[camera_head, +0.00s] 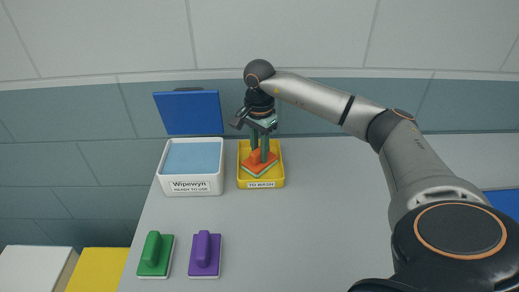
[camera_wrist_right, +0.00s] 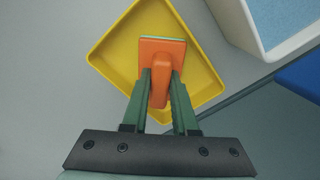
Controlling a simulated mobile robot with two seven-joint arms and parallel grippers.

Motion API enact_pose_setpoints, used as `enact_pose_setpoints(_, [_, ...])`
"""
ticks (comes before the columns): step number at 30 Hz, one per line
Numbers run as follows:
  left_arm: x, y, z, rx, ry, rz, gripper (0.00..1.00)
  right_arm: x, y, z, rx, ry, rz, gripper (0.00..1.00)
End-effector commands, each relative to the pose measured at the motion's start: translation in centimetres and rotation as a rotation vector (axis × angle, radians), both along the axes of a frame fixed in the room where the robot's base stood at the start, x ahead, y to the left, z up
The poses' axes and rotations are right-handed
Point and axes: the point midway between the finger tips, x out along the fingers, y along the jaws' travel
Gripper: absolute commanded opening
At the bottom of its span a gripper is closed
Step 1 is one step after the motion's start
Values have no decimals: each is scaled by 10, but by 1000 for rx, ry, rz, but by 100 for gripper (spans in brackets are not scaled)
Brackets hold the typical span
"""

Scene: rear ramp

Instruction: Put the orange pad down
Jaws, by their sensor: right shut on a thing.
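The orange pad (camera_head: 258,164) has a pale underside and an upright orange handle. It is in or just over the yellow tray (camera_head: 277,183) labelled "TO WASH"; I cannot tell whether it touches the tray floor. My right gripper (camera_head: 261,151) is above the tray, with its green fingers shut on the pad's handle. In the right wrist view the gripper (camera_wrist_right: 160,88) has a finger on each side of the handle of the orange pad (camera_wrist_right: 161,50), over the yellow tray (camera_wrist_right: 112,57). My left gripper is out of view.
A white "Wipewyn" box (camera_head: 191,185) with a raised blue lid (camera_head: 189,113) stands left of the tray. A green pad (camera_head: 156,255) and a purple pad (camera_head: 205,255) lie at the front left. The grey table (camera_head: 320,220) is clear right of the tray.

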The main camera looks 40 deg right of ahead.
Motion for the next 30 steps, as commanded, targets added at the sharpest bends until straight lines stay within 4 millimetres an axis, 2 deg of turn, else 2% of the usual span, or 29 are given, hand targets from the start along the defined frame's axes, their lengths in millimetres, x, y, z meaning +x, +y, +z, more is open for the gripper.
enact_pose_setpoints(3, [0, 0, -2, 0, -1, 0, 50, 0, 0, -4, 0, 0, 0, 0])
enact_pose_setpoints(4, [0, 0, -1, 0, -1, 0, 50, 0, 0, -3, 0, -1, 0, 30])
enact_pose_setpoints(11, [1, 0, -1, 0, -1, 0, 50, 0, 0, -2, 0, 0, 0, 56])
enact_pose_setpoints(18, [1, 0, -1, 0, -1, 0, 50, 0, 0, -1, 0, 0, 0, 57])
enact_pose_setpoints(22, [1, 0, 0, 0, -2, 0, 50, 1, 0, 6, 0, -2, 0, 57])
enact_pose_setpoints(26, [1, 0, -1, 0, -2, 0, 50, 1, 0, 28, 0, -7, 0, 57])
enact_pose_setpoints(30, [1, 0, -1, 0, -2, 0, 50, 1, 1, 59, 1, -6, 1, 57])
